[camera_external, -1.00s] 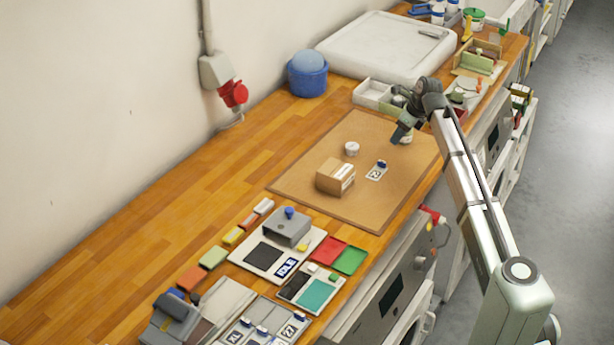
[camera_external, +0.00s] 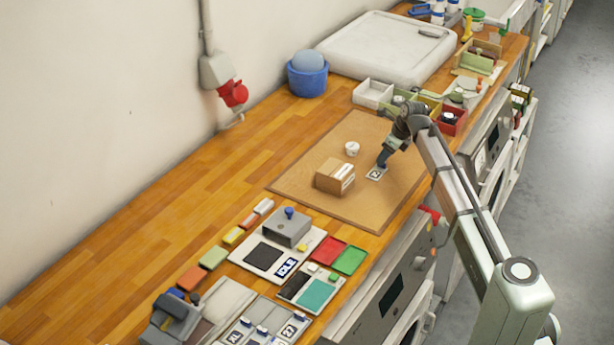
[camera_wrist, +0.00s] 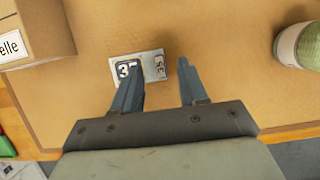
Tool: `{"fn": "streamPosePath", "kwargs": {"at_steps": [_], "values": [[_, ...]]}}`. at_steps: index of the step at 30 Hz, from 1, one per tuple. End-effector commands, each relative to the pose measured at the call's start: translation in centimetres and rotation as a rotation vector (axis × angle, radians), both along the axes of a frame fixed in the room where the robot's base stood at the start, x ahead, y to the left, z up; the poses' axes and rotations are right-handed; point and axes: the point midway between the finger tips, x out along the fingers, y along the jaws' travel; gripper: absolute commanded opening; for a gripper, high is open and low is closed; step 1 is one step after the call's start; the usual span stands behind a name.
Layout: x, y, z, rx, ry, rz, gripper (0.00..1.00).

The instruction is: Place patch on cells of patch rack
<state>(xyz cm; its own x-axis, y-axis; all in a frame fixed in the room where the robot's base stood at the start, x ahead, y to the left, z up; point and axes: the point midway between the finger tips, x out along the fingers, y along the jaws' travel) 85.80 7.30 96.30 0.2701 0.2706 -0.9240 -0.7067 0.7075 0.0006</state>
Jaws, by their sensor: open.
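The patch (camera_external: 376,174) is a flat light plate with dark number markings, lying on the brown mat beside a cardboard box. In the wrist view the patch (camera_wrist: 155,66) shows one framed number and a smaller one to its right. My gripper (camera_external: 382,165) is low over the patch, fingers pointing down; in the wrist view its open fingers (camera_wrist: 160,78) straddle part of it, with nothing clearly held. The blue knob on the patch is hidden now. The patch rack (camera_external: 262,328) is at the bottom edge, partly cut off, with numbered patches on it.
The cardboard box (camera_external: 335,176) and a white cup (camera_external: 352,148) stand near the patch. A pale green and white container (camera_wrist: 298,46) stands right in the wrist view. A grey device plate (camera_external: 280,246) and red and green trays (camera_external: 349,261) lie between mat and rack.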

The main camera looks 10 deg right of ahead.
Motion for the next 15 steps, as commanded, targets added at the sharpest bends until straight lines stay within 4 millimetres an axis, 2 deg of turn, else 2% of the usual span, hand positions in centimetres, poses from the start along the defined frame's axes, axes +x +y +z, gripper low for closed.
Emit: {"fn": "streamPosePath", "kwargs": {"at_steps": [5, 12, 15], "values": [[0.6, 0.6, -1.9, 0.001, 0.001, 0.000, 0.43], [0.6, 0.7, -2.1, 0.000, -0.002, 0.001, 0.43], [0.6, 0.6, -2.1, 0.000, -0.002, 0.001, 0.35]]}}
